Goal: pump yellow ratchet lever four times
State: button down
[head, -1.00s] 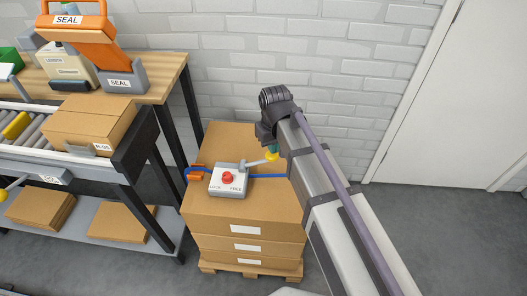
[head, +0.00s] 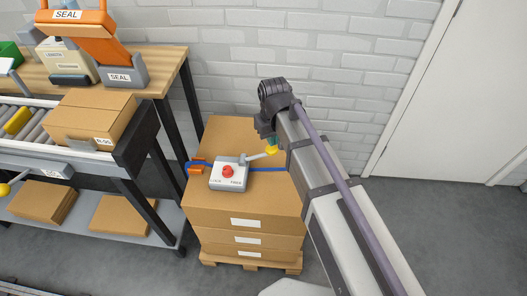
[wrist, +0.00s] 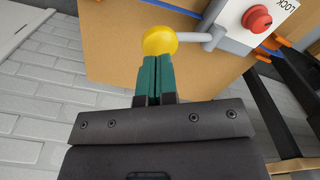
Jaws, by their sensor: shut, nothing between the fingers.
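The yellow ratchet lever is a grey bar with a yellow knob (head: 271,152) at its end, which also shows in the wrist view (wrist: 159,40). It comes out of a grey-white ratchet unit (head: 229,176) with a red button and a label reading LOCK at one side. The unit sits on top of the stacked cartons, on a blue strap (head: 262,170). My gripper (head: 270,144) is shut and empty, its teal fingertips (wrist: 155,60) right at the knob. In the wrist view the tips overlap the knob's edge; I cannot tell whether they touch it.
The carton stack (head: 246,206) stands on a wooden pallet (head: 250,262). To the left is a workbench (head: 172,80) with a roller conveyor, a carton (head: 92,118) and an orange sealer (head: 85,45). A white brick wall (head: 340,70) is close behind. Grey floor lies open at right.

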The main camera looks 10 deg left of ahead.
jog(key=shift+f+b, duration=1)
jog(key=shift+f, duration=0.1)
jog(key=shift+f, duration=0.15)
jog(key=shift+f+b, duration=0.45)
jog(key=shift+b, duration=0.15)
